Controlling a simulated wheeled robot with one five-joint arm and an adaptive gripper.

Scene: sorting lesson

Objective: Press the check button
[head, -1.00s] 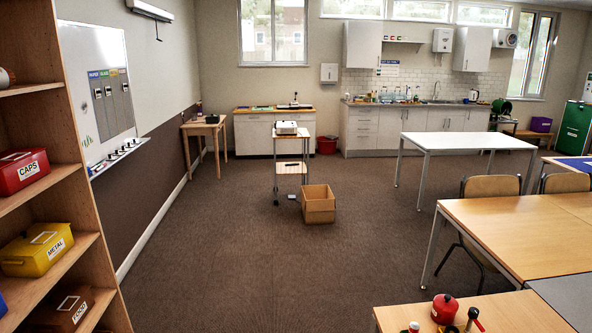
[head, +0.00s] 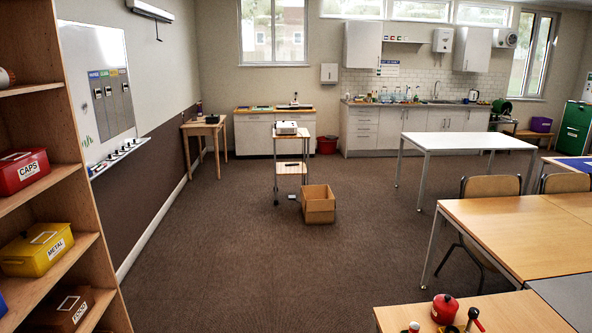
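No part that I can clearly tell as the check button shows in the head view. The whiteboard (head: 88,60) on the left wall carries a grey panel (head: 111,103) with coloured headings and small dark pieces, too small to read fully. A narrow ledge (head: 119,157) below it holds several small dark items; I cannot tell whether any is a button. My gripper is not in view.
A wooden shelf (head: 90,211) with labelled boxes stands close at left. Wooden tables (head: 520,228) fill the right; a red pot-like object (head: 445,309) sits on the nearest one. A trolley (head: 292,168) and cardboard box (head: 318,205) stand mid-room. The carpet (head: 215,265) ahead is clear.

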